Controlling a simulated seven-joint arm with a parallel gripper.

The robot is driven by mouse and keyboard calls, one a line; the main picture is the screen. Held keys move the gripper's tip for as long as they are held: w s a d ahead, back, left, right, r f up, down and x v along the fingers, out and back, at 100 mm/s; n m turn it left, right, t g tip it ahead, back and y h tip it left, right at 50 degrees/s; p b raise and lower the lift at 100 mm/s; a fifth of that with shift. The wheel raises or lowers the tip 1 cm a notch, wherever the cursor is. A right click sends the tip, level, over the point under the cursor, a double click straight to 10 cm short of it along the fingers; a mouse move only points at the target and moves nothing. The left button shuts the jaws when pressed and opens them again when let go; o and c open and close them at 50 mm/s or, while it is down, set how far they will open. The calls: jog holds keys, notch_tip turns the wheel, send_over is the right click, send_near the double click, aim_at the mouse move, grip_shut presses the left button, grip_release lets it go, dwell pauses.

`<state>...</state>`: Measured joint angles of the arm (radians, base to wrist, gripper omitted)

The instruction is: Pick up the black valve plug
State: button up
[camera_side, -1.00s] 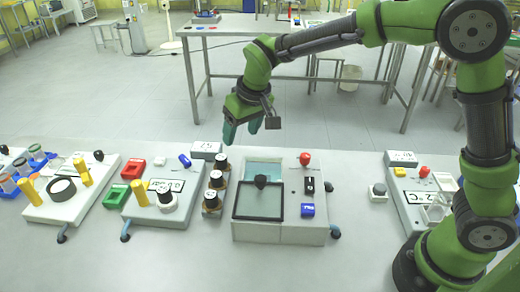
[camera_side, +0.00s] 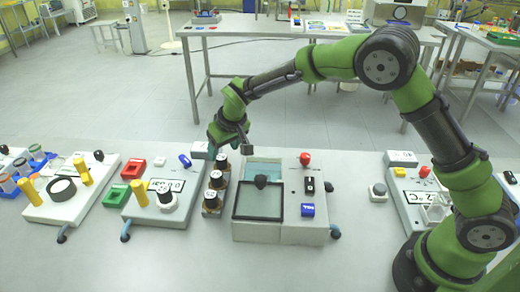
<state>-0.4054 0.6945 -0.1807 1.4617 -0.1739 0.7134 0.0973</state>
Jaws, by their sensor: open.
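Several black pieces are in view, and I cannot tell for sure which one is the valve plug. A black knob (camera_side: 261,181) sits at the back edge of the dark-framed lid on the middle box. Another small black knob (camera_side: 98,155) stands at the back of the far-left station. My gripper (camera_side: 222,149) is open, pointing down, just behind and above the rearmost black-capped bottle (camera_side: 222,163). Its fingertips are partly hidden, and I see nothing held between them.
More black-capped bottles (camera_side: 216,180) stand in a row left of the middle box (camera_side: 280,233). A red knob (camera_side: 305,158) and a black switch (camera_side: 310,185) are on that box. The station with the yellow handle (camera_side: 139,193) is to the left. The table front is clear.

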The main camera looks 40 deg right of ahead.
aim_at(221, 157)
jog(key=x, duration=0.5)
jog(key=shift+s+a, duration=0.2)
jog(key=c, duration=0.8)
